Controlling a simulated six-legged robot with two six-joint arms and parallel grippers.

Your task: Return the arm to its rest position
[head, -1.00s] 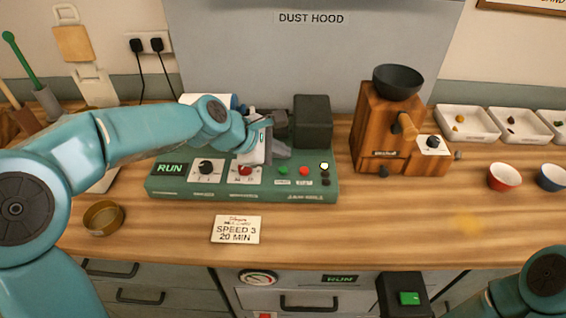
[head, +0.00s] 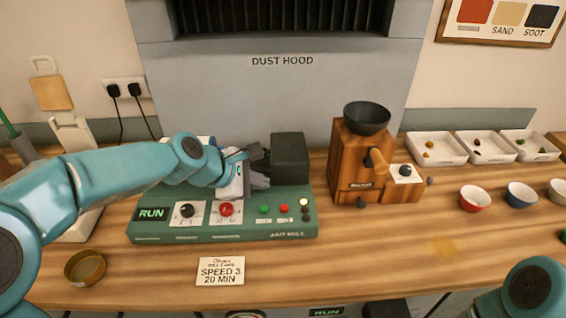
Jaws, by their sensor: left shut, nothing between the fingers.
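My left arm comes in from the left, and its gripper (head: 262,168) is over the back of the green jar mill (head: 222,232). The fingers are small and partly hidden by the wrist; they are shut with nothing held. The mill's front panel has a RUN label, a black dial (head: 187,211), a red knob (head: 226,209), and green, red and lit yellowish buttons. Of my right arm only a teal joint shows at the bottom right corner; its gripper is out of view.
A card reading SPEED 3, 20 MIN (head: 220,271) lies before the mill. A brass dish (head: 85,267) is at left. A wooden grinder (head: 349,167) stands right of the mill, with white trays (head: 437,157) and a red bowl (head: 474,198) farther right.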

